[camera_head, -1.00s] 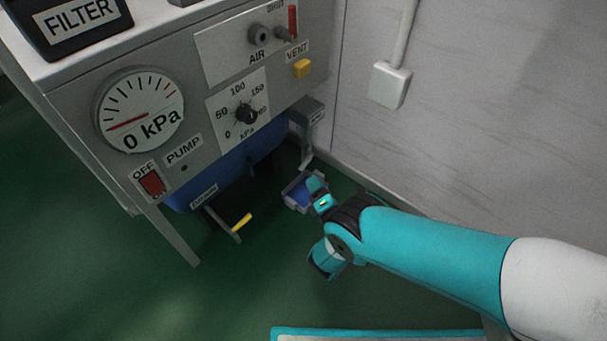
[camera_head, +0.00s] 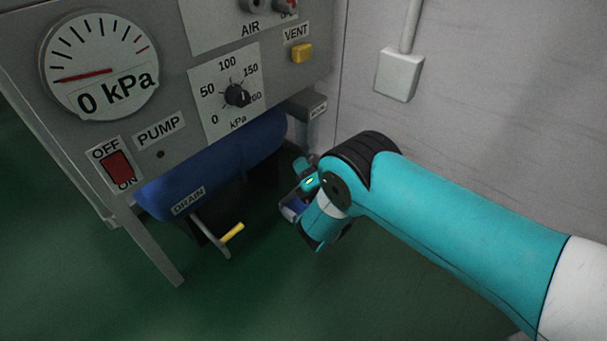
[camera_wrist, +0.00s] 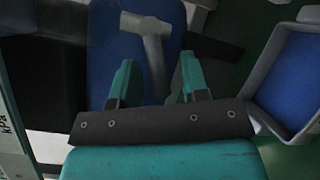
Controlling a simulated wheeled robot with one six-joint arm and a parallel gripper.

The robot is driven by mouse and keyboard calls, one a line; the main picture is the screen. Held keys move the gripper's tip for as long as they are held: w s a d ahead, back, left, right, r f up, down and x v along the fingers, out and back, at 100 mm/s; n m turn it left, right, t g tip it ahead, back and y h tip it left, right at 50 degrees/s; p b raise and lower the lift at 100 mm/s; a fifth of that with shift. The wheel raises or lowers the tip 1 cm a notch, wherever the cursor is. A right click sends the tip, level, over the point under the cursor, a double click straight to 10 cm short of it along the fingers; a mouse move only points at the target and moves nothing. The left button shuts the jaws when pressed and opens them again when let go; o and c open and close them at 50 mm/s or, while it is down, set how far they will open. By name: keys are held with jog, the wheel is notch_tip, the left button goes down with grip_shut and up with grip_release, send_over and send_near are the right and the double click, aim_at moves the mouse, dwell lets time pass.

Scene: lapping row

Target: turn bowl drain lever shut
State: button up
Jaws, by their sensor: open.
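A grey T-shaped piece, which looks like a lever (camera_wrist: 154,48), shows in the wrist view against a blue surface (camera_wrist: 108,42). Its stem runs down between my two teal fingers. My gripper (camera_wrist: 156,72) is open, with a finger on each side of the stem and no clear contact. I cannot tell how far ahead the stem is. In the head view my gripper (camera_head: 306,183) is low under the right end of the bench, and my arm hides part of that area. A yellow-handled lever (camera_head: 231,234) sticks out below the DRAIN label, left of my gripper.
A small grey labelled box (camera_head: 308,108) sits under the panel's right corner, beside the blue tank (camera_head: 200,172). A blue tray with a grey rim (camera_wrist: 254,92) is close on the right in the wrist view. The wall (camera_head: 470,110) bounds the right. Green floor is open at front.

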jog(key=shift+w+a, duration=0.1)
jog(key=shift+w, duration=0.1)
jog(key=shift+c, duration=0.2)
grip_shut()
jog(key=shift+r+m+g+p, duration=0.3)
jog(key=shift+r+m+p, duration=0.3)
jog(key=shift+p, duration=0.3)
jog(key=shift+r+m+p, duration=0.25)
jog(key=shift+m+p, duration=0.15)
jog(key=shift+p, duration=0.25)
jog(key=shift+s+r+m+g+p, duration=0.1)
jog(key=shift+r+m+g+p, duration=0.1)
jog(key=shift+m+g+p, duration=0.5)
jog(key=shift+a+m+p, duration=0.1)
jog(key=shift+m+p, duration=0.3)
jog(key=shift+p, duration=0.1)
jog(key=shift+f, duration=0.1)
